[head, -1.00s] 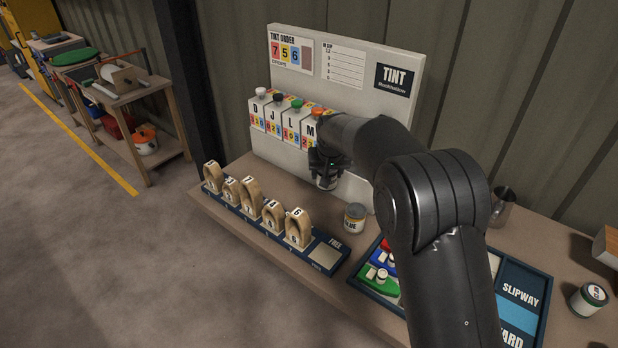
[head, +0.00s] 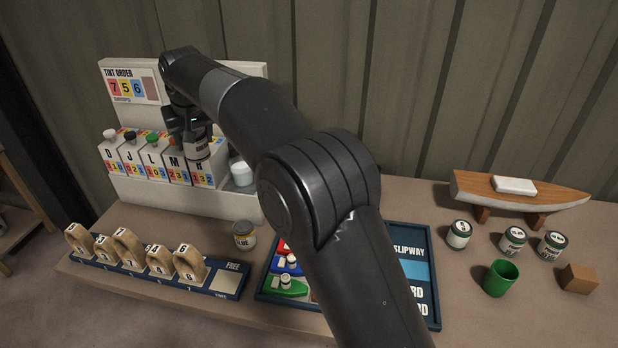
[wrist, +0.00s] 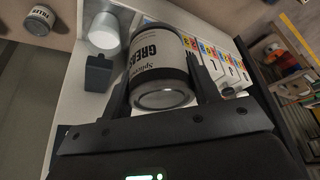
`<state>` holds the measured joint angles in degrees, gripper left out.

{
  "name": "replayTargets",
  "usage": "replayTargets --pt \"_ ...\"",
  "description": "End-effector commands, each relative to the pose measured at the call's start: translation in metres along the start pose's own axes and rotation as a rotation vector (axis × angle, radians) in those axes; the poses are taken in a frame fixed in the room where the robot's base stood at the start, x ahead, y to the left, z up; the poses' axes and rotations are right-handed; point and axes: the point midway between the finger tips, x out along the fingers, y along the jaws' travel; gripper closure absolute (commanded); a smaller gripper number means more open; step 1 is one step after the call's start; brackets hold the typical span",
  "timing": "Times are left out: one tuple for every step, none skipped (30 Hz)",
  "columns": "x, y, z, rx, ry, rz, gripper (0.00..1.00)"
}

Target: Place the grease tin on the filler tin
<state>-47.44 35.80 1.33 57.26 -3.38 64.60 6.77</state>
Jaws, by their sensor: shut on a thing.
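My gripper (head: 187,128) is shut on the grease tin (wrist: 163,72), whose dark-and-pale label reads GREASE in the wrist view. The tin sits between the two fingers, tilted in that picture. In the head view the grease tin (head: 196,148) hangs in front of the tint rack, up off the bench. The filler tin (wrist: 40,19) stands on the brown bench at the wrist view's top left. It appears to be the silver-lidded tin (head: 244,235) in the head view, upright in front of the rack and below right of my gripper. Nothing is on its lid.
The tint rack (head: 150,192) holds lettered containers and a white cup (head: 242,173). A row of numbered wooden blocks (head: 127,247) and a dark boat tray (head: 433,305) flank the tin. Several tins, a green cup (head: 501,279) and a model boat (head: 520,198) stand right.

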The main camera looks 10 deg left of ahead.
Motion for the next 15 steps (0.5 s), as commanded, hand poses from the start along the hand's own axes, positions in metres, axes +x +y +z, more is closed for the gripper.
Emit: replayTargets --pt "-0.009 0.000 -0.004 0.000 0.004 0.000 0.77" --pt "-0.009 0.006 -0.004 0.006 0.002 0.003 0.77" --pt "-0.007 0.017 -0.004 0.017 0.000 0.007 0.77" --pt "-0.006 0.022 -0.005 0.022 0.000 0.009 0.77" --pt "-0.006 0.029 -0.005 0.028 0.001 0.012 0.77" --pt "-0.006 0.038 -0.006 0.037 0.001 0.015 0.77" --pt "-0.006 0.044 -0.006 0.044 0.001 0.018 0.77" --pt "-0.006 0.052 -0.007 0.051 0.001 0.021 0.77" --pt "-0.006 0.063 -0.007 0.062 0.001 0.025 0.77" --pt "-0.005 0.072 -0.007 0.070 0.001 0.028 0.77" --pt "-0.005 0.082 -0.007 0.079 0.001 0.032 0.77" --pt "-0.005 0.096 -0.007 0.092 0.001 0.038 0.77" --pt "-0.005 0.107 -0.007 0.103 0.001 0.042 0.77" --pt "-0.005 0.120 -0.006 0.115 0.001 0.047 0.77" --pt "-0.006 0.138 -0.005 0.132 0.001 0.055 0.77"
